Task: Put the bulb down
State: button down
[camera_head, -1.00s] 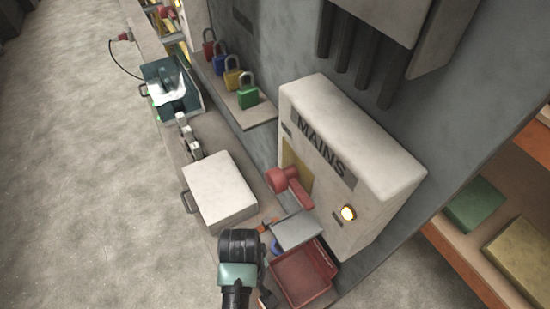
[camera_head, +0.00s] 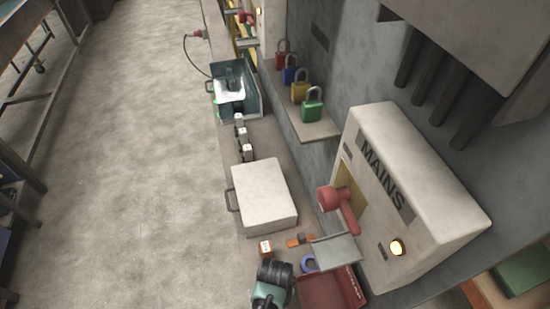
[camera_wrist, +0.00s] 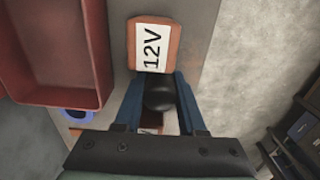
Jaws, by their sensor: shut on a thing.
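My gripper (camera_wrist: 158,90) has its two blue fingers closed around a dark, rounded thing, the bulb (camera_wrist: 159,96), in the wrist view. Only its dark round end shows clearly; the rest is hidden between the fingers. An orange block with a white 12V label (camera_wrist: 151,48) lies just beyond the fingertips on the grey bench top. In the head view the orange block (camera_head: 265,249) sits just above my dark wrist, which hides the fingers and the bulb there. I cannot tell whether the bulb touches the bench.
A red tray (camera_head: 325,293), a blue ring (camera_head: 309,264) and a grey plate (camera_head: 336,252) are to the right. A white case (camera_head: 262,196) stands farther along the bench. The MAINS box (camera_head: 415,205) with a red lever (camera_head: 338,207) is on the wall. Several padlocks stand on a ledge.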

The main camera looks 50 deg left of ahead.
jog(key=shift+f, duration=0.25)
jog(key=shift+c, duration=2.4)
grip_release()
jog(key=shift+r, duration=0.1)
jog(key=shift+r, duration=0.1)
